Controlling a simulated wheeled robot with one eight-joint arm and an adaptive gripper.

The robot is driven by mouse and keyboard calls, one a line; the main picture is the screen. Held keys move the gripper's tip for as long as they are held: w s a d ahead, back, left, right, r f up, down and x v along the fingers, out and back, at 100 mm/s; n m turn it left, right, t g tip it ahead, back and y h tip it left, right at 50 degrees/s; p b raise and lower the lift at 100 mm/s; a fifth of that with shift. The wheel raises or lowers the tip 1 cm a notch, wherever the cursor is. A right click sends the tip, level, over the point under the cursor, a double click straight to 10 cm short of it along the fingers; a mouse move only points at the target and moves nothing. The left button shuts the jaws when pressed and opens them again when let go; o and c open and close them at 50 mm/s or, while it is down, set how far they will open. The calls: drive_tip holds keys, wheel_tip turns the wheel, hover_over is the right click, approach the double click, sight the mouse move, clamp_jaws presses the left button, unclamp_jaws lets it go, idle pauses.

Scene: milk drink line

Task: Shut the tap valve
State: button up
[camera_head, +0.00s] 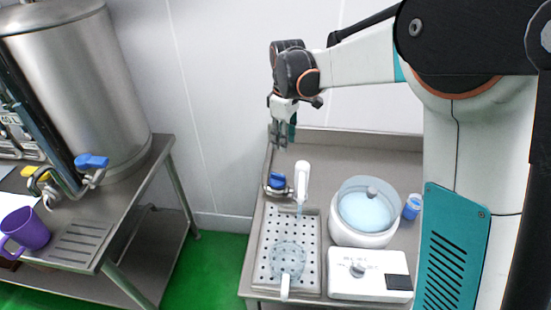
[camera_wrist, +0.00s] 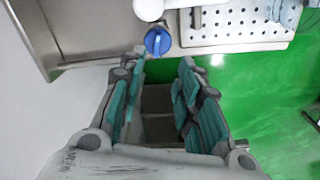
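The tap by the sink counter has a blue valve handle (camera_head: 276,181) on a metal pipe and a white spout (camera_head: 302,178). A faint pale stream shows under the spout, above a clear jug (camera_head: 288,258) on the perforated drip tray (camera_head: 312,282). My gripper (camera_head: 279,142) points down above the blue handle, apart from it. In the wrist view my gripper (camera_wrist: 163,62) is open and empty, with its teal-padded fingers apart. The blue handle (camera_wrist: 158,41) lies just beyond the fingertips, close to the line between them.
A white pot with a glass lid (camera_head: 368,205), a white scale-like box (camera_head: 365,287) and a blue-capped container (camera_head: 411,207) stand right of the tray. On the left table are a steel tank (camera_head: 80,80) with a blue tap handle (camera_head: 92,161) and a purple mug (camera_head: 25,230).

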sight(278, 174)
drive_tip(key=shift+n+g, duration=0.3)
drive_tip(key=shift+n, duration=0.2)
drive_tip(key=f+b, duration=0.1)
drive_tip(key=f, duration=0.4)
drive_tip(key=w+a+f, duration=0.1)
drive_tip(key=f, duration=0.4)
drive_tip(key=w+f+b, duration=0.1)
drive_tip(key=f, duration=0.5)
drive_tip(key=shift+a+f+b, duration=0.1)
drive_tip(key=shift+a+b, duration=0.2)
drive_tip(key=shift+b, duration=0.05)
clamp_jaws()
